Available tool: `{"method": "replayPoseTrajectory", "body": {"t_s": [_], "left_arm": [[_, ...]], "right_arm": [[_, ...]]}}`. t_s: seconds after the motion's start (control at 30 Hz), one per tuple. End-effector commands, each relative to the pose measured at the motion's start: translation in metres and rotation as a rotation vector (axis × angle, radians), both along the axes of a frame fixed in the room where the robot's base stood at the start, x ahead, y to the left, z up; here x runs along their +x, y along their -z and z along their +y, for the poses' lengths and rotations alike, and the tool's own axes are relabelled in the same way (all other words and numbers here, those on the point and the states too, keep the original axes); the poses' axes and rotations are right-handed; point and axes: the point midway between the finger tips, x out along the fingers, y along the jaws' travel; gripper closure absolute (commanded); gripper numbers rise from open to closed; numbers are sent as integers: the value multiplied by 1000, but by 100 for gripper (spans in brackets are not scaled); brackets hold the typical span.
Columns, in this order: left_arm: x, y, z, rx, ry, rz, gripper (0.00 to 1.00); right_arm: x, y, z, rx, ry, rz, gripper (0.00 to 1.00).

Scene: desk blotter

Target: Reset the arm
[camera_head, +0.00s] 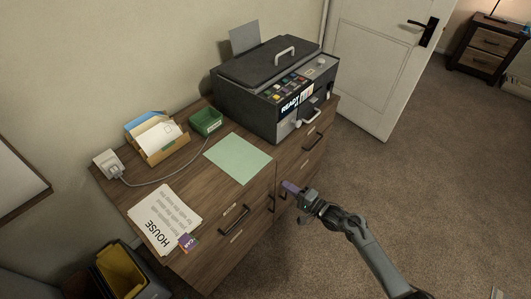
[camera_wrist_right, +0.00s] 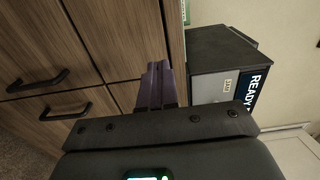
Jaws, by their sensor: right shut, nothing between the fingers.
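My right gripper (camera_head: 291,187) reaches in from the lower right in the head view, in front of the wooden cabinet (camera_head: 251,221) near its top front edge. Its purple fingers also show in the right wrist view (camera_wrist_right: 157,88); they are together with nothing between them. In the wrist view the fingers point toward the drawer fronts (camera_wrist_right: 75,50), and I cannot tell whether they touch. My left gripper is not in view.
On the cabinet stand a dark printer (camera_head: 245,98) with a READY screen, a green sheet (camera_head: 238,158), a small green box (camera_head: 206,121), a card holder (camera_head: 158,141) and a HOUSE paper (camera_head: 160,222). Drawer handles (camera_head: 234,219) stick out. Carpet (camera_head: 420,180) to the right is clear.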

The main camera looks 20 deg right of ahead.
Motion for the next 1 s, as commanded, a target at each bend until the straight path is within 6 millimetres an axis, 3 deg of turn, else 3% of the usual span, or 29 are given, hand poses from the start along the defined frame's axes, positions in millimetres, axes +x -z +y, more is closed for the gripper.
{"method": "replayPoseTrajectory", "body": {"t_s": [0.13, 0.27, 0.4, 0.53, 0.67, 0.8, 1.0], "left_arm": [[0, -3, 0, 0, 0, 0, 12], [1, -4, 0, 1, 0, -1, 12], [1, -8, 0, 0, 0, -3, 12], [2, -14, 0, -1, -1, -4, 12], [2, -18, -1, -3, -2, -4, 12], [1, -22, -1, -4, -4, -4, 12], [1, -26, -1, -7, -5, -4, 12]], "right_arm": [[-9, 9, 0, 1, -1, 17, 100], [-32, 35, 4, 8, -3, 65, 100], [-74, 70, 22, 22, -21, 133, 100], [-123, 76, 59, 22, -50, 160, 100], [-160, 71, 92, -111, -54, 205, 100], [-194, 51, 116, -380, -53, 253, 100], [-236, -2, 120, -822, -100, 346, 100]]}}
